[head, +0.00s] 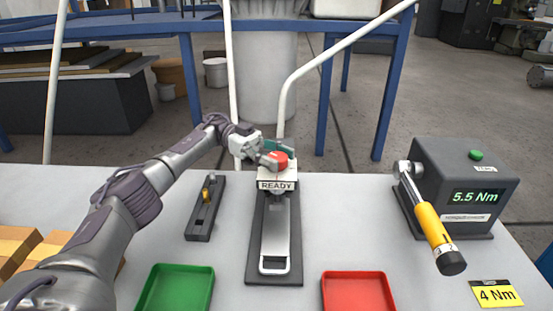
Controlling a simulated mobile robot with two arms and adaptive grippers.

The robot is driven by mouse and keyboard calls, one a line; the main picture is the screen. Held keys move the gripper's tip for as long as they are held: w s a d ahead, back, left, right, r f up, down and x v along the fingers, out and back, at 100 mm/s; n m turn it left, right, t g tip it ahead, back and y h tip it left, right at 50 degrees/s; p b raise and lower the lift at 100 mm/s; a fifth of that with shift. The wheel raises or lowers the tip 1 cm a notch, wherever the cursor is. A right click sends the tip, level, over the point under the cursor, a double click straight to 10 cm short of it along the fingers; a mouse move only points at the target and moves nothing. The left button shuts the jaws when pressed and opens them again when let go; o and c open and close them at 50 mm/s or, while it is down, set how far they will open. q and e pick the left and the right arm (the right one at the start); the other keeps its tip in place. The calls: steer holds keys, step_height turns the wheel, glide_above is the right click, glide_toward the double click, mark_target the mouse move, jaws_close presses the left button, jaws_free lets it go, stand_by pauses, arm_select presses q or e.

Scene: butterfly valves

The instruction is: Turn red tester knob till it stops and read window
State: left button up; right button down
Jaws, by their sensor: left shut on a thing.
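The red knob (280,158) sits on top of the tester (255,238), at the far end of its long dark base. The tester's window (277,185) below the knob reads "READY". My left gripper (272,157) reaches in from the left and is shut on the red knob; its fingers hide part of the knob. A metal part with a flat handle (275,266) lies along the tester base, pointing towards me. My right gripper is not in view.
A green tray (177,268) and a red tray (357,273) stand at the front. A dark holder (205,210) is left of the tester. A torque box (470,180) reading "5.5 Nm" with a yellow-handled wrench (434,223) and a "4 Nm" card (495,293) are at right.

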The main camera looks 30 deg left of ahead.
mark_target(278, 156)
arm_select(q)
steer(key=o, duration=1.2)
steer(key=shift+d, duration=0.15)
step_height(278, 156, up, 10)
